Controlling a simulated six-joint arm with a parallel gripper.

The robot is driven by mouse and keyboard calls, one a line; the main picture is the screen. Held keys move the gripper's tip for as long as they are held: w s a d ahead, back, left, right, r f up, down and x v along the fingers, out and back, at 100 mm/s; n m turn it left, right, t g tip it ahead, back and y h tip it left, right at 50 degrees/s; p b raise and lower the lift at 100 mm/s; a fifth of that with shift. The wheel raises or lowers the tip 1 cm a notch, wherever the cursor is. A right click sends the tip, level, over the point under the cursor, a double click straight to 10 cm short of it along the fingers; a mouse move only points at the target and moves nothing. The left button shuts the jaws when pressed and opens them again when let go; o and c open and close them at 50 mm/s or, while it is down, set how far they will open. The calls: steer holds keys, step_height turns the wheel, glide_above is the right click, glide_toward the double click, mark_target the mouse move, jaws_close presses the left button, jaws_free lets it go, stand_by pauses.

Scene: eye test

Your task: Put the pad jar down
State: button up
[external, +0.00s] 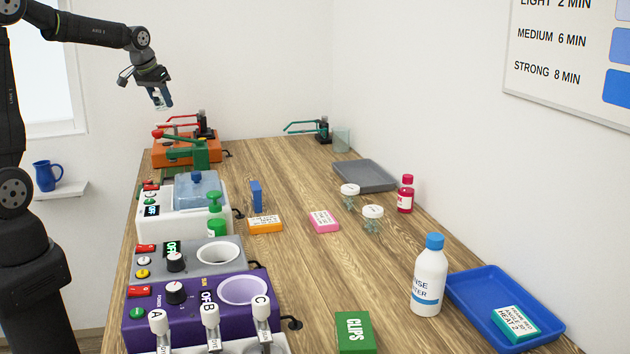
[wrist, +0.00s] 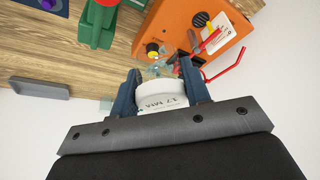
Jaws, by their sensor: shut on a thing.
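My gripper (external: 161,98) is raised high at the left, above the far end of the table in the external view. Its blue fingers also show in the wrist view, shut on a jar with a white lid (wrist: 162,102). The lid carries dark lettering that I cannot read surely. The jar is small and partly hidden by the fingers in the external view. Two more clear jars with white lids, a far one (external: 349,190) and a nearer one (external: 373,212), stand upright on the table right of the middle. Their lid lettering is too small to read.
An orange device (external: 185,150) with a red lever stands below my gripper. More devices line the left side. A grey tray (external: 366,177), a red-pink bottle (external: 405,195), a white bottle (external: 429,280) and a blue tray (external: 470,300) stand at the right. Bare wood (external: 270,165) lies between.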

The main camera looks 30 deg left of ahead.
steer(key=s+d+f+m+h, duration=0.1)
steer(key=s+d+m, duration=0.15)
steer(key=d, duration=0.95)
steer(key=s+d+f+m, duration=0.1)
steer(key=s+d+f, duration=0.15)
steer(key=d, duration=0.95)
steer(key=s+d+f+m+h, duration=0.1)
steer(key=s+d+m, duration=0.15)
steer(key=d, duration=0.95)
steer(key=s+d+f+m, duration=0.1)
steer(key=s+d, duration=0.7)
steer(key=s, duration=0.2)
steer(key=s+d+f+m+g+h, duration=0.1)
steer(key=s+d+f+m, duration=0.1)
steer(key=s+d, duration=0.6)
steer(key=s+d+f+m, duration=0.1)
steer(key=s+d, duration=0.7)
steer(key=s, duration=0.5)
steer(key=shift+d+f+m+g+h, duration=0.3)
steer(key=shift+f+g, duration=0.1)
steer(key=shift+s+d+f, duration=0.1)
steer(key=shift+f, duration=0.05)
glide_above(292, 266)
steer(key=s+a, duration=0.1)
step_height(292, 266, down, 7)
steer(key=shift+a+r, duration=0.1)
steer(key=shift+r, duration=0.05)
steer(key=shift+f, duration=2)
steer(key=shift+f, duration=0.1)
